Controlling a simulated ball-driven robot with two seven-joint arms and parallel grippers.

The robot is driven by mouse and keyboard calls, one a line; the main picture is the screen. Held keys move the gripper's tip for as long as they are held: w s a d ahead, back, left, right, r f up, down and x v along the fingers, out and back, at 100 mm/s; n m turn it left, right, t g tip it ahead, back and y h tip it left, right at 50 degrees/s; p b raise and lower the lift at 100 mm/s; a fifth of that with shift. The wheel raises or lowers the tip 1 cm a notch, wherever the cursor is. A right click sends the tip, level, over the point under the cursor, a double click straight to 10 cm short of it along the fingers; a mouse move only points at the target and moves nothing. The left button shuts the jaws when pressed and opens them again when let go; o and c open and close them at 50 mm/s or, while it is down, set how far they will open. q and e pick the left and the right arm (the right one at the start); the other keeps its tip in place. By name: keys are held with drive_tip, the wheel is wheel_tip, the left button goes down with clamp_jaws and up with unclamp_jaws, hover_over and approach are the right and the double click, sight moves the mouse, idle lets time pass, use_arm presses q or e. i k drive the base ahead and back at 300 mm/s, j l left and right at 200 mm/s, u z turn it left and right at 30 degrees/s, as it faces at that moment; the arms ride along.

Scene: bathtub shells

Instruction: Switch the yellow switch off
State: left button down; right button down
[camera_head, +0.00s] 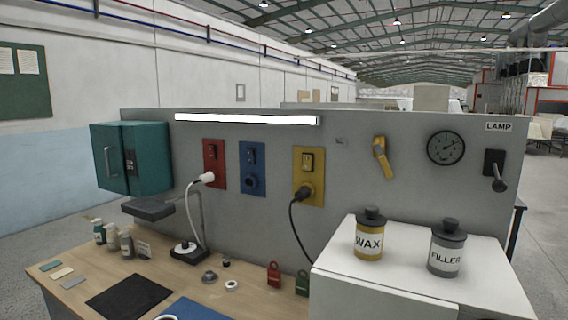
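The yellow switch plate (318,190) is mounted upright on the grey panel, right of the blue plate. It carries a dark rocker switch (307,161) at its top and a socket below. A black plug (306,191) sits in that socket, and its black cord hangs down. The rocker is too small to tell which way it is set. Neither of my grippers is in view.
A black lever (497,178) is under the LAMP sign. The white cabinet (384,285) bearing WAX and FILLER containers stands at front right.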

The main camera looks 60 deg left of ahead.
sight(306, 166)
drive_tip(key=k+j, duration=0.15)
drive_tip(key=j, duration=0.2)
drive_tip(key=k+j, duration=0.15)
drive_tip(key=j, duration=0.15)
drive_tip(key=k+j, duration=0.15)
drive_tip(key=j, duration=0.2)
drive_tip(key=k+j, duration=0.15)
drive_tip(key=j, duration=0.15)
